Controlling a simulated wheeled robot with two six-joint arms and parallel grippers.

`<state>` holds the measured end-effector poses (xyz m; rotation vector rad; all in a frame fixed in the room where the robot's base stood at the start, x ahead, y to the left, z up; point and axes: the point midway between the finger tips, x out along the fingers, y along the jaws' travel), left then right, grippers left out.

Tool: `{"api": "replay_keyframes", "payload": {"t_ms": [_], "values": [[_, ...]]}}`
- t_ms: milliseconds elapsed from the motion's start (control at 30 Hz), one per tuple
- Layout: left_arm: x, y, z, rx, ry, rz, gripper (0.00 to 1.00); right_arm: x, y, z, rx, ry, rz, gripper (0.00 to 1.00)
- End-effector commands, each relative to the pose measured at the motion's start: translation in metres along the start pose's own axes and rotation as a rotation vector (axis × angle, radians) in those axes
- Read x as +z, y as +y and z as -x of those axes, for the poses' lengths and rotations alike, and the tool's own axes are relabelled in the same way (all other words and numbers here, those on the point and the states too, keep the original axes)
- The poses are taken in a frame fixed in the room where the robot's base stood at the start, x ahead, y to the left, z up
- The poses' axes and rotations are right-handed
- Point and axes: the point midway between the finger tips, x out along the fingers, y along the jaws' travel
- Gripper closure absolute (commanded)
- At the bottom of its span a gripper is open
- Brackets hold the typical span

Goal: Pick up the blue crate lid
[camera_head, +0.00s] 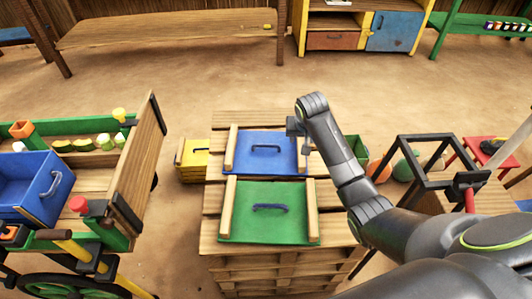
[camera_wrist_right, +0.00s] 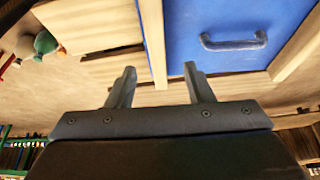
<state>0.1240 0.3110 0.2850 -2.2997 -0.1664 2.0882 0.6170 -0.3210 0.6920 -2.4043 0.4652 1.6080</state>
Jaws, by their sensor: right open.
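The blue crate lid (camera_head: 252,152) lies flat on the stacked wooden pallets, with a wooden batten along each side and a dark handle (camera_head: 266,147) in its middle. In the right wrist view the blue lid (camera_wrist_right: 215,65) and its blue handle (camera_wrist_right: 233,42) show beyond the fingers, to the right. My right gripper (camera_head: 297,130) is over the lid's right edge, to the right of the handle. Its two fingers (camera_wrist_right: 160,85) are apart with nothing between them. My left gripper is not in view.
A green lid (camera_head: 250,226) with a blue handle lies in front of the blue lid. A cart with a blue bin (camera_head: 32,185) stands at left. A yellow crate (camera_head: 192,160) is left of the pallets. A black frame (camera_head: 425,160) stands at right.

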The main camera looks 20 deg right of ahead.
Motion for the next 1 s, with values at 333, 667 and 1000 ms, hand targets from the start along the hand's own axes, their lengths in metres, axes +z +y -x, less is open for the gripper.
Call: {"api": "replay_keyframes", "payload": {"t_ms": [333,667,1000], "values": [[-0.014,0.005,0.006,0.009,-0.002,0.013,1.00,0.000,0.000,-0.030,0.000,0.001,0.001,0.53],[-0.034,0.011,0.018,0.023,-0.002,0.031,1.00,-0.004,0.004,-0.065,0.001,-0.001,0.001,0.53],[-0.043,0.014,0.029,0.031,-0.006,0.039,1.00,-0.004,0.004,-0.081,0.000,0.001,0.001,0.53]]}}
